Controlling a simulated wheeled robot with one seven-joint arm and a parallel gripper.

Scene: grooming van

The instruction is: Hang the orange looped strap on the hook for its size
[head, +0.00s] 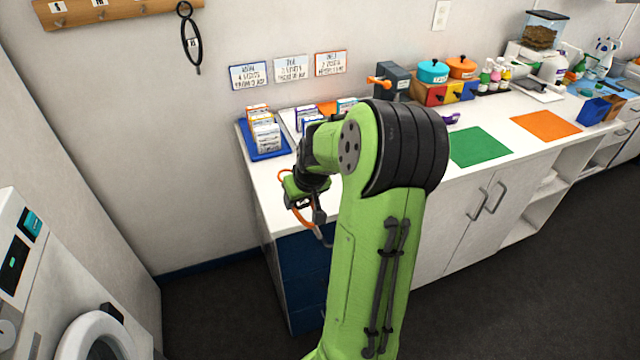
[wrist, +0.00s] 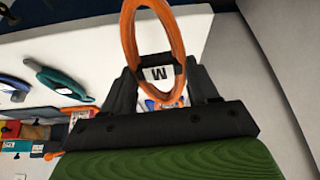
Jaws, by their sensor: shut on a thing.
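An orange looped strap (wrist: 180,40) is held between the fingers of my gripper (wrist: 160,84). Its dark band carries a white tag (wrist: 158,73) with a letter that looks like M. In the head view my gripper (head: 308,200) is low in front of the counter's left end, with part of the orange strap (head: 300,224) showing below it; my arm hides some of it. A wooden hook rail (head: 75,14) is on the wall at top left, partly cut off, with small size labels. A black looped strap (head: 190,43) hangs at its right end.
The white counter (head: 284,185) carries a blue tray (head: 262,152) of small boxes, coloured mats (head: 480,146) and bins. Wall cards (head: 250,76) hang above it. A white front-loading machine (head: 40,290) stands at lower left. Dark floor (head: 215,315) is clear between machine and counter.

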